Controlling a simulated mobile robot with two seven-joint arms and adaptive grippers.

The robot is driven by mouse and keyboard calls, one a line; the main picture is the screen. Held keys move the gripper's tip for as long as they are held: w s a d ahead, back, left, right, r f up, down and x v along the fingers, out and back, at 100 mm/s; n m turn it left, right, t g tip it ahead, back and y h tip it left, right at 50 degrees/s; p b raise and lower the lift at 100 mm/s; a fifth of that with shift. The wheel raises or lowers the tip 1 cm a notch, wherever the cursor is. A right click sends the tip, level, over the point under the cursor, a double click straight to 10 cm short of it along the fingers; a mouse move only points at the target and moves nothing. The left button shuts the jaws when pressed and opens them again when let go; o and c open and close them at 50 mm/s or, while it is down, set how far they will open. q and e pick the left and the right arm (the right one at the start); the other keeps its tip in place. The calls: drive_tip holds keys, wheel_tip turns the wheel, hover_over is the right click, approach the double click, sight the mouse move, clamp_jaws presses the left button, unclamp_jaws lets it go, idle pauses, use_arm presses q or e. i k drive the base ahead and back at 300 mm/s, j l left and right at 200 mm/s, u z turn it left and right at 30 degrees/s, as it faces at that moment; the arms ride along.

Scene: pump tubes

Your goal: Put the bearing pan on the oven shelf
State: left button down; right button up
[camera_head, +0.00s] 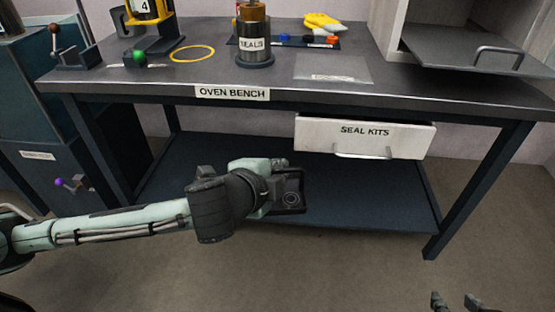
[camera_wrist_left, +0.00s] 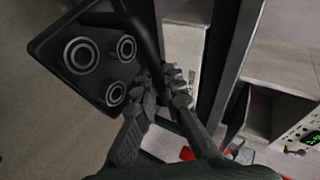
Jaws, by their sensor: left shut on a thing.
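The bearing pan (camera_head: 292,188) is a dark, flat tray. In the left wrist view the pan (camera_wrist_left: 99,85) shows three ring-shaped bearings and a black bar handle (camera_wrist_left: 135,25). My left gripper (camera_head: 272,188) is shut on the pan at the handle side and holds it in the air in front of the bench's lower shelf. Its fingers also show in the left wrist view (camera_wrist_left: 163,100). My right gripper (camera_head: 455,302) shows only its fingertips at the bottom right, apart and empty. A pale oven-like cabinet (camera_head: 390,28) stands on the bench at the upper right, with a grey panel (camera_head: 480,56) and handle; its inside is mostly out of view.
The "SEAL KITS" drawer (camera_head: 365,136) sticks out below the bench top. A teal machine (camera_head: 40,120) stands at the left. The floor in front is clear.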

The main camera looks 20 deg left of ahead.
sight(460, 47)
drive_tip(key=i+l, duration=0.1)
drive_tip(key=l, duration=0.3)
drive_tip(key=i+l, duration=0.1)
drive_tip(key=l, duration=0.3)
drive_tip(key=i+l, duration=0.1)
drive_tip(key=l, duration=0.35)
drive_tip(key=i+l, duration=0.15)
drive_tip(key=l, duration=0.25)
